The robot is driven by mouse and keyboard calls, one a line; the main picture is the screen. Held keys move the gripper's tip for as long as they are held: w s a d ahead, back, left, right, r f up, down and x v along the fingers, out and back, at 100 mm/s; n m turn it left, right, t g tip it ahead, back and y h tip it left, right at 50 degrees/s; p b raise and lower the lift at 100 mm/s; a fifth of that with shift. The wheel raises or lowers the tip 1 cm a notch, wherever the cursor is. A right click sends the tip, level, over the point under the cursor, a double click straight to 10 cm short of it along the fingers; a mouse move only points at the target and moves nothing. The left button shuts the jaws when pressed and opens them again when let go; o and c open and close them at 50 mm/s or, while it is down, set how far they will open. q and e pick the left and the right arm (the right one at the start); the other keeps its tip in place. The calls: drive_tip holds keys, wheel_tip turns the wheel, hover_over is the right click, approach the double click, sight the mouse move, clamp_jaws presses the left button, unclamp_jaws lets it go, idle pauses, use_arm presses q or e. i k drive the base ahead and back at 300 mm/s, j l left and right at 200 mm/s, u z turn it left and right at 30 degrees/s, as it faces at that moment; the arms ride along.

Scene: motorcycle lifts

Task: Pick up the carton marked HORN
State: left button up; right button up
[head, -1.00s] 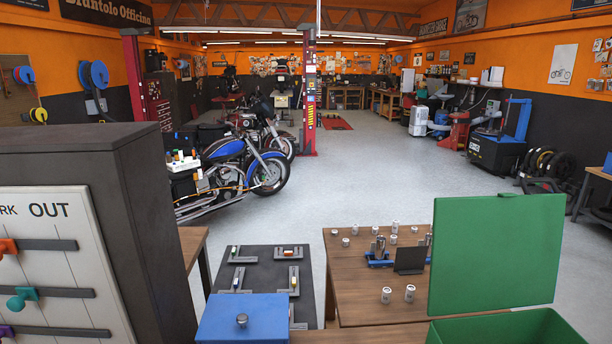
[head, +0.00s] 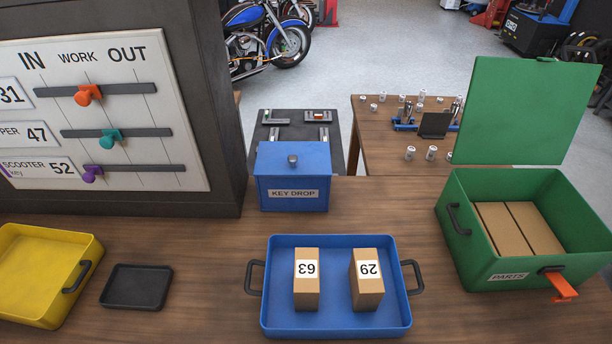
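No carton with a readable HORN mark shows. Two upright brown cartons, the left one (head: 307,290) and the right one (head: 367,290), stand apart in a blue tray (head: 335,327); their white labels carry upside-down two-digit numbers. Two more brown cartons, the left one (head: 498,228) and the right one (head: 536,228), lie side by side in the open green box (head: 507,262) marked PARTS; I see no writing on them. Neither of my grippers is in view.
A blue KEY DROP box (head: 293,183) stands behind the tray. A small black tray (head: 136,287) and a yellow tray (head: 35,285) are at the left. The green lid (head: 525,110) stands raised. An orange latch (head: 562,287) sticks out in front. Bare wood surrounds the blue tray.

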sight(306, 280)
drive_tip(key=i+l+u, duration=0.15)
drive_tip(key=u, duration=0.2)
drive_tip(key=i+l+u, duration=0.15)
drive_tip(key=l+u, duration=0.25)
drive_tip(key=i+l+u, duration=0.1)
drive_tip(key=u, duration=0.25)
drive_tip(key=l, duration=0.1)
